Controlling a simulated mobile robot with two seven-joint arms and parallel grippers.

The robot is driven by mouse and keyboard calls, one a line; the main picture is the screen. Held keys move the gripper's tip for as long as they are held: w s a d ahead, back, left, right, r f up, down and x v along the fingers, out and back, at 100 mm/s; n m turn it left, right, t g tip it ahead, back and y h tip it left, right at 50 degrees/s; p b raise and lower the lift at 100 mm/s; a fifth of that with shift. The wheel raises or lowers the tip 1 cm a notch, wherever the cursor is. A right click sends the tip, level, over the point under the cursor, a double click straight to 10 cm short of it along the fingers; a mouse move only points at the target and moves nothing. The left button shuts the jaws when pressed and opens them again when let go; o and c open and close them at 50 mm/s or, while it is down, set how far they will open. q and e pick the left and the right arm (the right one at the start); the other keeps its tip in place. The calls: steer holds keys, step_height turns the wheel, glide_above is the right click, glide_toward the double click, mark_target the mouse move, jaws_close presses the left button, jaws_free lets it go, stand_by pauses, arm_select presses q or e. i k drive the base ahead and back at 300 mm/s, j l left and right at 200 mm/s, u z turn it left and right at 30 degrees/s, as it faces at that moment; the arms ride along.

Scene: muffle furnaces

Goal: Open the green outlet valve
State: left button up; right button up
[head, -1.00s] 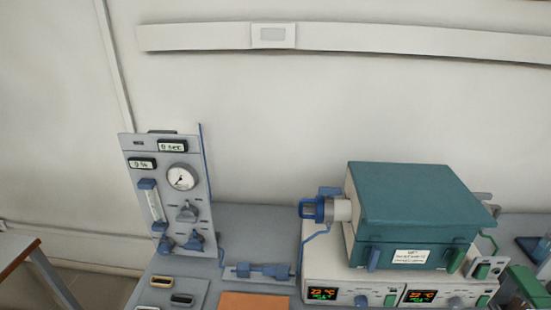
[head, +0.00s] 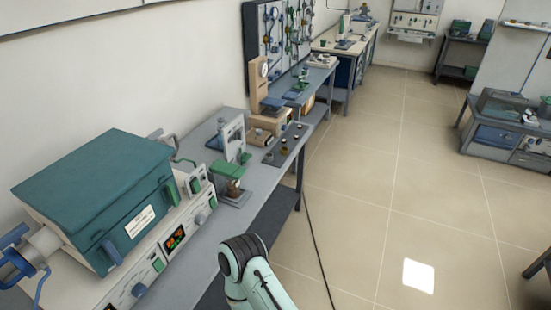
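The teal and cream muffle furnace (head: 100,195) stands at the left of the head view. A small pale bracket with a green part (head: 195,184) sits at its right side, by a grey pipe fitting (head: 160,143). This may be the green outlet valve; its handle position is too small to tell. A green handle is also on the furnace's front right edge. One of my arms shows at the bottom middle, over the bench front edge. Neither gripper is in view.
The grey bench (head: 262,180) carries a green-topped stand (head: 230,178), a white upright device (head: 232,136) and a tan dial instrument (head: 260,100). More benches run along the wall. The tiled floor (head: 400,190) at the right is open, with a dark cable on it.

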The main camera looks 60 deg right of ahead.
mark_target(246, 157)
steer(key=z, duration=0.45)
steer(key=l+z, duration=0.1)
steer(key=z, duration=0.35)
steer(key=i+z, duration=0.1)
steer(key=z, duration=0.75)
steer(key=i+l, duration=0.25)
steer(key=l, duration=0.15)
steer(key=i+l+u, duration=0.1)
steer(key=i+l, duration=0.45)
steer(key=l, duration=0.2)
steer(key=i+l+u, duration=0.1)
steer(key=i+l, duration=0.15)
steer(key=l, duration=0.15)
steer(key=i+l, duration=0.25)
steer(key=l, duration=0.15)
